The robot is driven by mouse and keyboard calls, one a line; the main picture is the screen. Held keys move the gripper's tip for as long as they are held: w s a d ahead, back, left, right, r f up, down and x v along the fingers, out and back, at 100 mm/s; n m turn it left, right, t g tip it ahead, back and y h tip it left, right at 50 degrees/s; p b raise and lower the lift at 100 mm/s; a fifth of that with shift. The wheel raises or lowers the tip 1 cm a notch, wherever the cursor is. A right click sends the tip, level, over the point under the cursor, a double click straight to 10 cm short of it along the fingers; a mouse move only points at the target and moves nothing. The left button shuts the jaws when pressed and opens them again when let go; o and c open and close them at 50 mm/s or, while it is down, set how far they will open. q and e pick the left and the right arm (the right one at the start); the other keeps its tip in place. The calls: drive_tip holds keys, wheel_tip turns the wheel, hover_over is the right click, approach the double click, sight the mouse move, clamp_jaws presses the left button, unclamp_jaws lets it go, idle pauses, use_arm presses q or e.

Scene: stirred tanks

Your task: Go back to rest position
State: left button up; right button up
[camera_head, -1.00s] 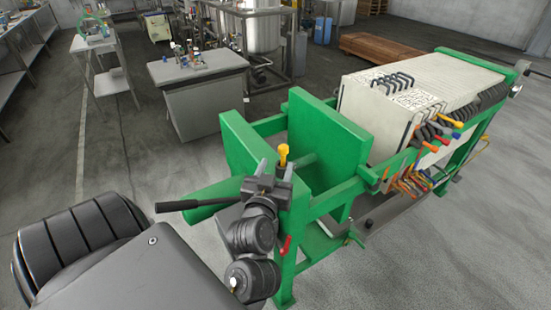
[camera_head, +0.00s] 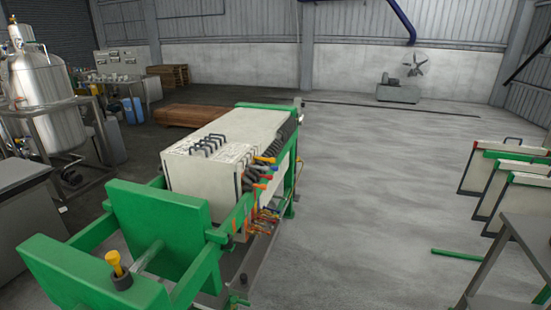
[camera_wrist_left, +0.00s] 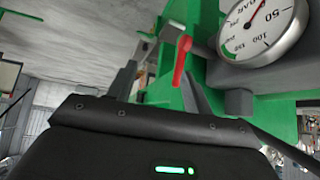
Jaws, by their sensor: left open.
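Neither arm shows in the head view.
A steel tank (camera_head: 42,85) and a grey cabinet (camera_head: 20,190) stand on the left. Framed white panels (camera_head: 515,195), a grey table (camera_head: 530,235) and a green bar (camera_head: 458,255) are on the right. The floor (camera_head: 365,190) between is clear.

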use_arm(q)
drive_tip(key=s+f+m+g, duration=0.1)
drive_tip(key=s+f+g, duration=0.4)
drive_tip(key=s, duration=0.5)
wheel_tip(320, 180, down, 30)
drive_tip(key=s+g, duration=0.1)
drive_tip(key=s, duration=0.1)
drive_tip(key=s+a+f+g, duration=0.1)
drive_tip(key=s+a+f, duration=0.2)
drive_tip(key=s+f, duration=0.9)
drive_tip(key=s, duration=0.3)
drive_tip(key=shift+f+y, duration=0.3)
